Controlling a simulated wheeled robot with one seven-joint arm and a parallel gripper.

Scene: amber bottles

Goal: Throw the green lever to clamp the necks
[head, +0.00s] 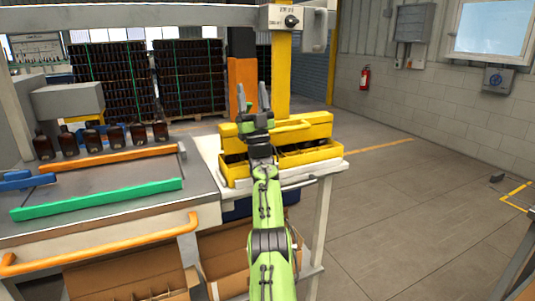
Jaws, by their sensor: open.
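My gripper (252,92) is open, with its two grey fingers apart and pointing up. It appears in front of and above the yellow frame and crate (300,157), and nothing shows between its fingers. Dark bottle shapes show inside the crate, but their necks are too small to make out. My lime-green arm and wrist hide the middle of the crate. I cannot clearly make out a green lever there; it may be hidden behind or blend with my wrist. Several amber bottles (114,137) stand in a row on the table at left.
A green rail (97,198) and an orange rail (120,155) lie along the table. A white stand (327,180) bears the crate. A yellow post (282,80) rises behind it. Cardboard boxes (130,275) sit below.

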